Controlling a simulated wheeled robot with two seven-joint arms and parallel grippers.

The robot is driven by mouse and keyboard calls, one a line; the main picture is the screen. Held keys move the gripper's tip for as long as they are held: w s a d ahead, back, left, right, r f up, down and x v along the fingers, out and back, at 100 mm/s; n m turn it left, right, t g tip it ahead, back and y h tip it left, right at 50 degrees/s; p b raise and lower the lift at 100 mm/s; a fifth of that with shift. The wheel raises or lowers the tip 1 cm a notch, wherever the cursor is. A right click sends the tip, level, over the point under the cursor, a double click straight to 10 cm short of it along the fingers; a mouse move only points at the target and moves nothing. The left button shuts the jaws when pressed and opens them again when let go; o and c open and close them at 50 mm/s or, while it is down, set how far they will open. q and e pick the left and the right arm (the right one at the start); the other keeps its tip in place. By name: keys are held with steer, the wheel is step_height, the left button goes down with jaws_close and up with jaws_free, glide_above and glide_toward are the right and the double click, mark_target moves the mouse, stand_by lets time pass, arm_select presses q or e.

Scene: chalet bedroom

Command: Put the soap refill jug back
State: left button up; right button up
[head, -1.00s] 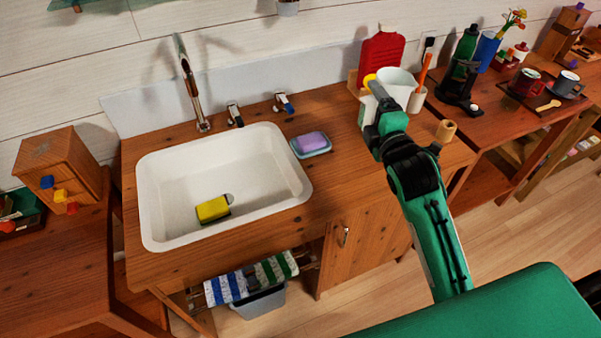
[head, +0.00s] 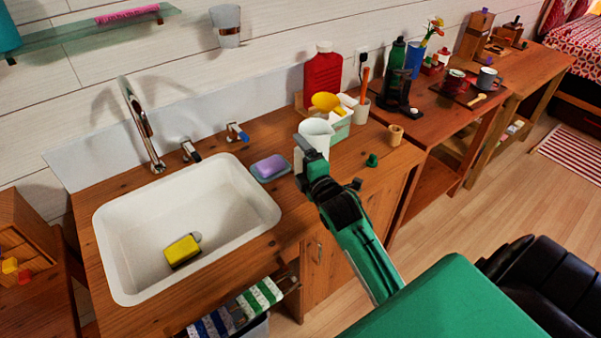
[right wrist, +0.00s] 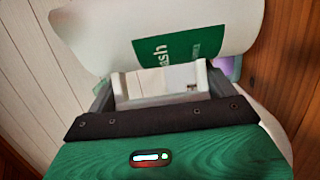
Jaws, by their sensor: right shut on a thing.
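The white soap refill jug (head: 316,133) is at my right gripper (head: 311,163), over the counter to the right of the sink. In the right wrist view the jug (right wrist: 100,35) shows a green label with part of a word ending in "ash". My right gripper is shut on the jug there, with its fingers on either side of a white part that looks like the handle. I cannot tell whether the jug's base touches the counter. My left gripper is not in view.
A small green cap (head: 372,160) lies nearby. The soap dish (head: 270,168) lies between jug and sink (head: 190,225). A glass shelf (head: 95,40) is on the wall.

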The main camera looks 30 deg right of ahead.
step_height(320, 180, down, 4)
steer(key=shift+f, duration=0.7)
steer(key=o, duration=1.4)
steer(key=shift+r, duration=0.15)
steer(key=s, duration=0.4)
steer(key=s+b, duration=0.1)
steer(key=s, duration=0.1)
steer(key=shift+a, duration=0.3)
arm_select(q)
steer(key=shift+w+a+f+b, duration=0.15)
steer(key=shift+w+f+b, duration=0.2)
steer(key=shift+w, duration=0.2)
arm_select(e)
steer(key=shift+s+a, duration=0.2)
steer(key=shift+s, duration=1.3)
steer(key=shift+s+a, duration=0.15)
steer(key=shift+s, duration=1.35)
